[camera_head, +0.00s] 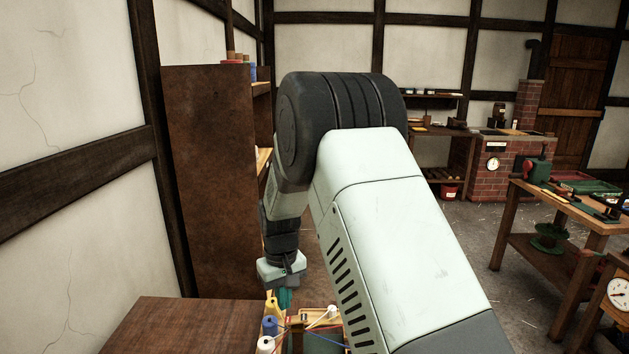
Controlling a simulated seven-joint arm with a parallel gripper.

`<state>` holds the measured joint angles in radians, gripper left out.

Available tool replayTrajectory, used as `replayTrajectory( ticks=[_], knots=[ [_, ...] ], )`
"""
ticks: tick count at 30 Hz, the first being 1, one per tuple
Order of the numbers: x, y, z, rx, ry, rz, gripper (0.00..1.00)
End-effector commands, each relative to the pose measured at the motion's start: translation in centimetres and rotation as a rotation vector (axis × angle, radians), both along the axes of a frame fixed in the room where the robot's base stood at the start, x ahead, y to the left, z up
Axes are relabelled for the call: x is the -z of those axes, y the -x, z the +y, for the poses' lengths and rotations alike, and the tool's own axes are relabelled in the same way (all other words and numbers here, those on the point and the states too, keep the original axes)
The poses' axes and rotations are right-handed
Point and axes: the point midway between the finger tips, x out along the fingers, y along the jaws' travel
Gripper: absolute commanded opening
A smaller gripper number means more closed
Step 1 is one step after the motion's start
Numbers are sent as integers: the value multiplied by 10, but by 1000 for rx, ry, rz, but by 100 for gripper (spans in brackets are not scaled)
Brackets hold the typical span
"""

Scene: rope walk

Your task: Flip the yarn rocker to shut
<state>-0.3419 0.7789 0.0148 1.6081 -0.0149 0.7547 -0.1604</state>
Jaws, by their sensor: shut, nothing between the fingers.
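My gripper (285,299) points down at the lower middle of the picture, at the end of my arm. Its teal fingers are small here and are shut and empty. They are close behind a group of yarn cones: a yellow one (272,306), a blue one (270,327) and a white one (265,345). Strands of yarn run to the right from the cones over a wooden frame (298,330). I cannot pick out the yarn rocker; my arm and the picture's lower edge hide part of this area. Whether the fingers touch anything is unclear.
A bare brown tabletop (180,325) lies left of the cones. A tall brown cabinet (210,180) stands behind my gripper. A workbench (570,205) with tools and a brick hearth (492,170) are at the right. Floor between is open.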

Motion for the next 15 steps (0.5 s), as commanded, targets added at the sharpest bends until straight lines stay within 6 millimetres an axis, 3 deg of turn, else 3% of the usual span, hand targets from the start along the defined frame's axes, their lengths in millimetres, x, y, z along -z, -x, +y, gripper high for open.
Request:
replayTrajectory(
  ticks=[15],
  knots=[
    [-41,0,0,0,-1,-1,0]
  ],
)
